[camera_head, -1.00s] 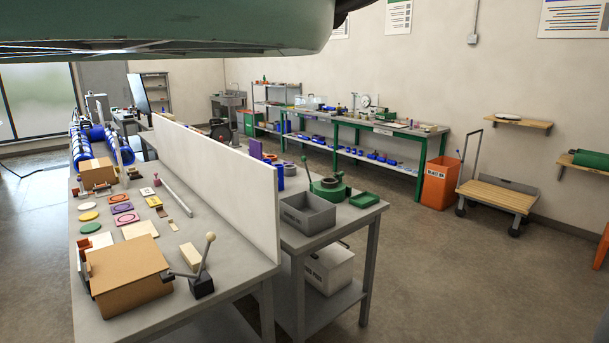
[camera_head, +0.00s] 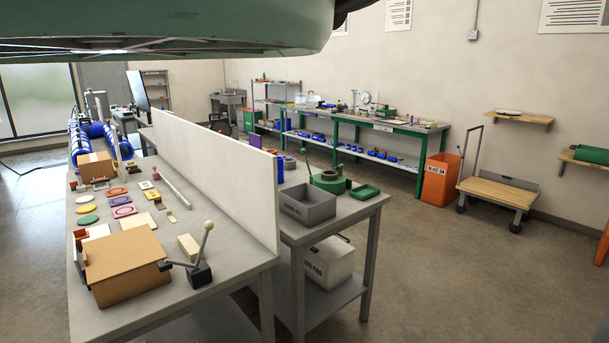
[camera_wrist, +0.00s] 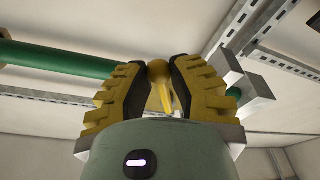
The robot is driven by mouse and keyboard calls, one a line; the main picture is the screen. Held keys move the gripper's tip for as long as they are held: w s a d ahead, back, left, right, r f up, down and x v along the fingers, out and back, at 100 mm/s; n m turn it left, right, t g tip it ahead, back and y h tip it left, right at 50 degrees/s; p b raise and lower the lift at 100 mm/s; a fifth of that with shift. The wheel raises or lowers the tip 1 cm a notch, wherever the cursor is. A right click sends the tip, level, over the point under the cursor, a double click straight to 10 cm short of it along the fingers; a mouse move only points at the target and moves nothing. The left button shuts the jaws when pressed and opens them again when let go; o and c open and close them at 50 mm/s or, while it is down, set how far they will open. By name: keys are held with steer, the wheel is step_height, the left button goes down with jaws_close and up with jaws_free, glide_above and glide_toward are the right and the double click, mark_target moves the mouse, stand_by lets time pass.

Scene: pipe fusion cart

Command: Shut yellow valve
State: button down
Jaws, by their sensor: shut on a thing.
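In the wrist view, a yellow valve handle with a rounded top (camera_wrist: 162,92) stands between the fingers of my gripper (camera_wrist: 159,76). The two ridged yellow-and-black fingers close on it from both sides. A green pipe (camera_wrist: 60,58) runs in from the left, behind the fingers, under the ceiling. The valve body and the handle's lower end are hidden by the fingers and the gripper's body. The valve and the gripper do not show in the head view.
Grey metal brackets (camera_wrist: 248,85) and slotted rails are close by the right finger. In the head view, a workbench (camera_head: 150,318) holds a brown box (camera_head: 125,265) and a ball-topped lever (camera_head: 203,245). Open floor (camera_head: 440,270) lies to the right.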

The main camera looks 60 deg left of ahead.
steer(key=shift+w+a+f+m+b, duration=0.15)
steer(key=shift+w+m+b, duration=0.25)
steer(key=shift+b, duration=0.05)
steer(key=shift+w+f+m+g+b, duration=0.15)
steer(key=shift+w+m+b, duration=0.25)
steer(key=shift+m, duration=0.25)
steer(key=shift+w+r+m+g+b, duration=0.15)
steer(key=shift+w+m+b, duration=0.1)
steer(key=shift+m+b, duration=0.3)
steer(key=shift+f, duration=0.1)
